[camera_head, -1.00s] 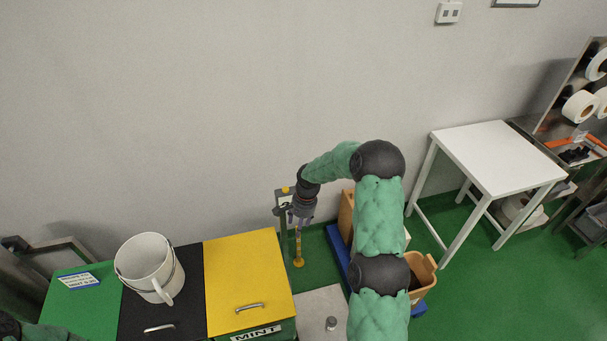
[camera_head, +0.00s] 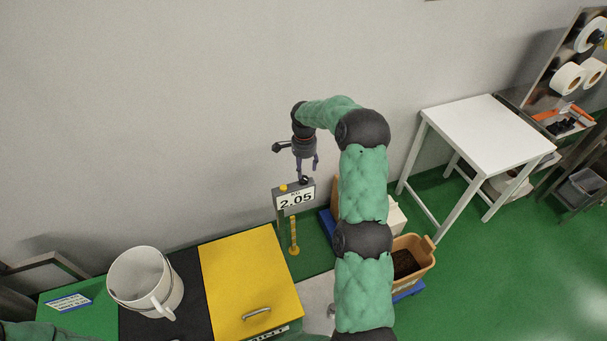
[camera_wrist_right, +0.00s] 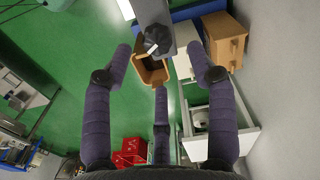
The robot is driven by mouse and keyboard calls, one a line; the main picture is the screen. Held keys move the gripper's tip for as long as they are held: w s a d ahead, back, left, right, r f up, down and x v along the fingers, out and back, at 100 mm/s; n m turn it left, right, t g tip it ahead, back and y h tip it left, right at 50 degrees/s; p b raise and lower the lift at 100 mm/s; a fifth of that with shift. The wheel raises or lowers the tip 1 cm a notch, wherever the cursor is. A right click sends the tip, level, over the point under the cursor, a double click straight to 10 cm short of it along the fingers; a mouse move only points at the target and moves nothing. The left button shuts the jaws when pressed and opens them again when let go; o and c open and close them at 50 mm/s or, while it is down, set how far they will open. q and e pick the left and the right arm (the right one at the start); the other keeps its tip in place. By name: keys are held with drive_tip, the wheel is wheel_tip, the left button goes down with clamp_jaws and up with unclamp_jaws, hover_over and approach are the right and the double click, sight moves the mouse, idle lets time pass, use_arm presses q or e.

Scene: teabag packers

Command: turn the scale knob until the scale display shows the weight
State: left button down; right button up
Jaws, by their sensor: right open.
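The scale display (camera_head: 295,198) stands on a post and reads 2.05 in black digits on white. The dark scale knob (camera_head: 304,181) sits at the top right of the display housing. In the right wrist view the black knob (camera_wrist_right: 156,39) has a white mark and lies between the fingertips, farther out. My right gripper (camera_head: 306,163) is open and points down just above the knob, with nothing between its fingers (camera_wrist_right: 158,52). It looks apart from the knob. My left gripper is not in view.
A yellow lid (camera_head: 245,275) and a white bucket (camera_head: 135,290) are at lower left. A tan bin (camera_head: 425,255) with dark contents stands right of my arm. A white table (camera_head: 487,140) is farther right. The wall (camera_head: 150,120) behind is bare.

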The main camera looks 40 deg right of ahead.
sight(305, 178)
drive_tip(key=f, duration=0.3)
drive_tip(key=shift+s+f+p, duration=0.2)
drive_tip(key=shift+f+p, duration=0.15)
drive_tip(key=shift+w+f, duration=0.1)
drive_tip(key=shift+f, duration=0.7)
drive_tip(key=shift+c, duration=0.3)
drive_tip(key=shift+r, duration=0.1)
drive_tip(key=c, duration=1.1)
